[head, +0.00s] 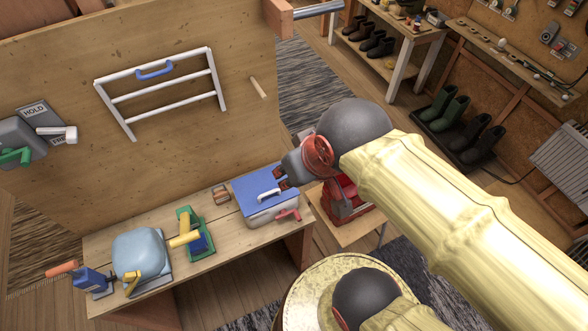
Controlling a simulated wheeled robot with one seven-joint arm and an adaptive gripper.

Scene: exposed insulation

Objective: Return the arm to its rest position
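My arm, sheathed in pale yellow, reaches in from the right to a dark grey joint and a red ring. My gripper (281,177) is at its end, pointing left. Its two small reddish fingertips look apart, with nothing seen between them. In the picture it overlaps the right edge of the blue-lidded box (262,203), close to the lid's white handle. I cannot tell how high above the lid it is.
A wooden panel with a white rack (163,90) stands behind. A red object (345,194) sits beneath my arm.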

